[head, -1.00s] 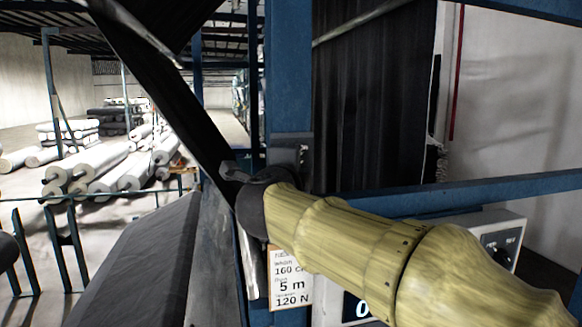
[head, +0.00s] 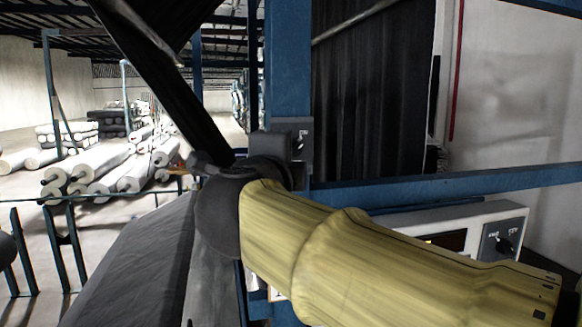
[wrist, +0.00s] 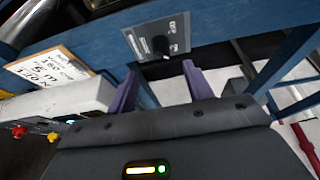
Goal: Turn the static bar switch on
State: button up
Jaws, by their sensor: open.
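A grey switch plate with a black knob (wrist: 160,44) is fixed to a blue beam in the wrist view. Its small labels are too blurred to read. A grey switch box (head: 301,139) on the blue post in the head view looks like the same one, partly behind my arm. My gripper (wrist: 160,70) is open and empty in the wrist view. Its two purple fingers point toward the plate, with the knob ahead and roughly between the fingertips. They look apart from the knob. In the head view my arm hides the fingers.
A white control box (head: 460,226) with a knob stands at right behind my arm. A paper card (wrist: 50,67) and a white box with red and yellow buttons (wrist: 21,131) lie left in the wrist view. A blue rail (head: 430,187) crosses at right. Fabric rolls (head: 100,170) lie far left.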

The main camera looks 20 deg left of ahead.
jog(key=s+d+b, duration=0.1)
jog(key=s+b, duration=0.1)
jog(key=s, duration=0.5)
jog(key=shift+s+d, duration=0.1)
